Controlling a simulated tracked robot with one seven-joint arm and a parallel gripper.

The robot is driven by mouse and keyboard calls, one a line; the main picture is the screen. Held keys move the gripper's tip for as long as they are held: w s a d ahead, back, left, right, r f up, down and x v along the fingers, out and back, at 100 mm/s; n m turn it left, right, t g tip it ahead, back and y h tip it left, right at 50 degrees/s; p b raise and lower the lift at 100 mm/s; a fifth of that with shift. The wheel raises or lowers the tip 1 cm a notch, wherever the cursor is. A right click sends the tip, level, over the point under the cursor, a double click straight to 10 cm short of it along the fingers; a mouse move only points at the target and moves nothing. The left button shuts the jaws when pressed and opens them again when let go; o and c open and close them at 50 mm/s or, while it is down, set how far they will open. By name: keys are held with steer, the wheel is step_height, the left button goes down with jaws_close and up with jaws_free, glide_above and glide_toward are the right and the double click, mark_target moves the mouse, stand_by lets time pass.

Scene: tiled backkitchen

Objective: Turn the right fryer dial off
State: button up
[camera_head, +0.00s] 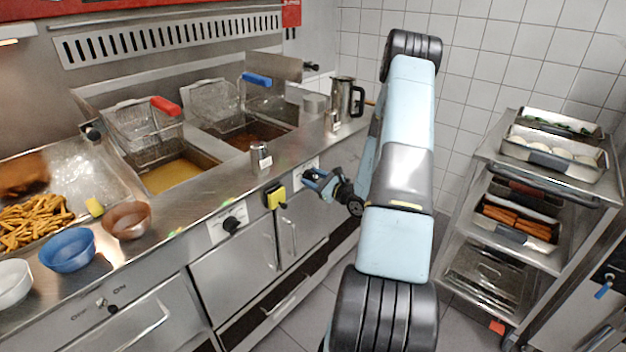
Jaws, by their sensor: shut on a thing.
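The fryer front carries two white dial plates. The right fryer dial's plate (304,168) is partly covered by my gripper (312,182), which reaches in from the right. My gripper is shut on the right fryer dial, and its fingers hide the knob, so I cannot read its setting. The left fryer dial (231,224) is a black knob on its own white plate, apart from my gripper. The fryer (222,200) has two oil wells, each with a wire basket above.
A yellow item (276,197) sits on the fryer front left of my gripper. A shaker (261,156) and a metal jug (345,97) stand on the counter. A rack (487,150) with trays stands at the right. Tiled floor lies between.

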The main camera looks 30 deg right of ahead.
steer(key=shift+n, duration=0.4)
steer(key=n, duration=0.3)
steer(key=shift+a+f, duration=0.1)
steer(key=shift+s+n, duration=0.1)
steer(key=shift+n, duration=1.9)
steer(key=shift+a+f, duration=0.1)
steer(key=o, duration=1)
steer(key=shift+o, duration=0.2)
steer(key=v, duration=1.3)
steer(key=shift+s+d, duration=0.2)
steer(key=shift+s, duration=0.15)
